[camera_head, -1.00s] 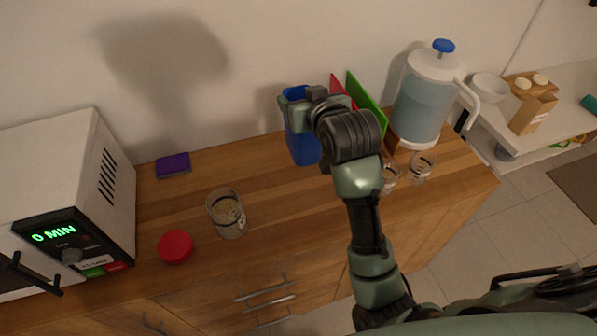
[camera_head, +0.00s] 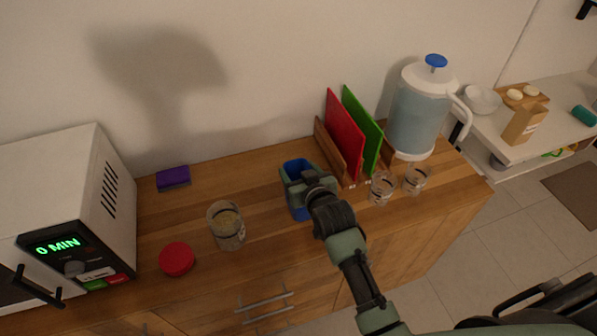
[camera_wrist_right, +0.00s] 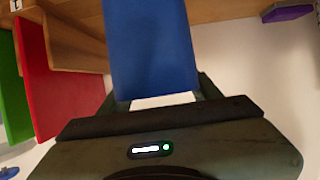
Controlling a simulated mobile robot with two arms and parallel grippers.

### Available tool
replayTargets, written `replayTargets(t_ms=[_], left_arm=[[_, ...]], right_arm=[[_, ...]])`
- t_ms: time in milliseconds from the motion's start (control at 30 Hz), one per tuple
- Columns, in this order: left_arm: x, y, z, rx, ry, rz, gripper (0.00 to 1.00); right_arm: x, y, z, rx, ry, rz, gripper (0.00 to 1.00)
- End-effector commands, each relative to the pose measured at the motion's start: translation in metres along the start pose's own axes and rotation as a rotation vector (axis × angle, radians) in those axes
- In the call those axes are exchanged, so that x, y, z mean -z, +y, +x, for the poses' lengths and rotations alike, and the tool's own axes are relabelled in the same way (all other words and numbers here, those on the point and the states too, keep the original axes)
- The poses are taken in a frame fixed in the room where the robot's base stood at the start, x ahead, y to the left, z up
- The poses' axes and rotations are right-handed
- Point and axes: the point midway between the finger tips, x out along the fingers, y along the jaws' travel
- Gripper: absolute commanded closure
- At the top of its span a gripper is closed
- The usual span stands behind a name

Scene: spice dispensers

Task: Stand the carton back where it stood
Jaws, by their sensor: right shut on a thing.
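The blue carton (camera_head: 298,211), open at its top, is upright or nearly so at the middle of the wooden counter. It also shows in the right wrist view (camera_wrist_right: 155,45), large between the fingers. My right gripper (camera_head: 301,182) is shut on the carton near its top, with fingers on either side. The arm comes in from the lower right and hides part of the carton. Whether the carton's base touches the counter is hard to tell. My left gripper is not in view.
A glass jar (camera_head: 227,226) and red lid (camera_head: 176,260) are to the left. A rack with red (camera_head: 343,135) and green (camera_head: 361,130) boards stands behind right, near two glasses (camera_head: 383,188) and a pitcher (camera_head: 417,112). The counter (camera_head: 262,182) is clear left of the carton.

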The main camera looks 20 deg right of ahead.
Motion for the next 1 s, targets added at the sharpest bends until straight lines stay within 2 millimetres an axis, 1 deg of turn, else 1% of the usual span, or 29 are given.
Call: replayTargets(t_ms=[100,333,467,500,533,567,867,933,1000], left_arm=[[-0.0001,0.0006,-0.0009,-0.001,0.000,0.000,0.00],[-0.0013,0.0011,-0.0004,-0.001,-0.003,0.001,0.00],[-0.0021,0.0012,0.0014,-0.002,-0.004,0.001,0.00],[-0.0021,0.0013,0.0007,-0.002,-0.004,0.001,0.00],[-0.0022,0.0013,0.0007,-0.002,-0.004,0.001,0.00],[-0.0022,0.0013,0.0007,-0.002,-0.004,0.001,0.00],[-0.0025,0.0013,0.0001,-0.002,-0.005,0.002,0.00],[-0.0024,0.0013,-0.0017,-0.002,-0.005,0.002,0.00],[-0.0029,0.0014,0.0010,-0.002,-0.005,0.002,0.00]], right_arm=[[-0.0052,0.0003,0.0024,0.000,0.003,0.000,1.00],[-0.0054,0.0001,0.0026,0.000,0.003,0.000,1.00],[-0.0095,0.0000,0.0041,0.000,0.002,0.000,1.00],[-0.0094,0.0001,0.0038,0.000,0.000,0.000,0.26],[-0.0094,0.0001,0.0038,0.000,0.000,0.000,0.18],[-0.0093,0.0001,0.0037,0.000,0.000,0.000,0.15],[-0.0080,0.0000,0.0033,0.000,0.001,0.000,0.15],[-0.0038,-0.0001,0.0016,0.000,0.002,0.000,0.15],[-0.0074,-0.0001,-0.0044,0.000,0.000,0.000,0.15]])
